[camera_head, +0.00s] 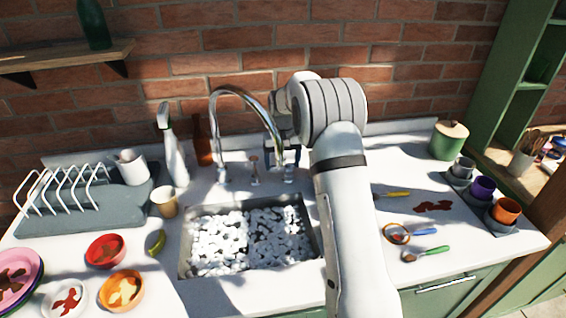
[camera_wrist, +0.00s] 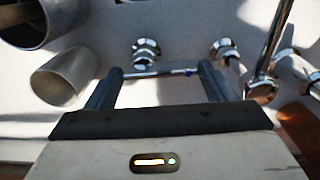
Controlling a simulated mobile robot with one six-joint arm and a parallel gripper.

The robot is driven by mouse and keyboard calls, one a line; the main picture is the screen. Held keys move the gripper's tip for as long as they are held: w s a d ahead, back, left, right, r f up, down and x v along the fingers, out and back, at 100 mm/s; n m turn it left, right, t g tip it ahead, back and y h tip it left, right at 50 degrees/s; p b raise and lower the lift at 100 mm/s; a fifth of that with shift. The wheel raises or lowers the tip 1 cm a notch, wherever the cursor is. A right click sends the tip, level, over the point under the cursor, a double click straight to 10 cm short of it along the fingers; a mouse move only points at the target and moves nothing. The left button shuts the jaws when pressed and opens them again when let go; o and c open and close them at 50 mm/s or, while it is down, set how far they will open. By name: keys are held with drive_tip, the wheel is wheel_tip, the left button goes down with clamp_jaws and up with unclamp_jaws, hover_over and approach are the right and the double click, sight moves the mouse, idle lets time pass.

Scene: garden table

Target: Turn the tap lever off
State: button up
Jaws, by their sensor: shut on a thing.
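The chrome tap (camera_head: 269,118) arches over the sink (camera_head: 188,245) in the head view, and part of its pipe (camera_wrist: 277,40) shows at the right in the wrist view. The thin chrome tap lever (camera_wrist: 150,74), with a small blue mark, lies crosswise between my fingers in the wrist view. My gripper (camera_wrist: 161,72) is shut on the lever. In the head view my gripper (camera_head: 282,158) is beside the tap's right side, partly hidden by my arm. The lever's exact angle is hard to tell there.
White lumpy contents fill the sink. A spray bottle (camera_head: 173,150) and brown bottle (camera_head: 202,142) stand left of the tap. A dish rack (camera_head: 85,210), cup (camera_head: 164,202) and bowls (camera_head: 105,250) are at left. Utensils (camera_head: 428,253), small pots (camera_head: 505,212) and a green canister (camera_head: 448,142) are at right.

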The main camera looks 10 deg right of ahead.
idle(0.4)
drive_tip(key=o, duration=1)
wheel_tip(320, 180, up, 8)
drive_tip(key=shift+f+b, duration=0.1)
drive_tip(key=shift+b, duration=0.45)
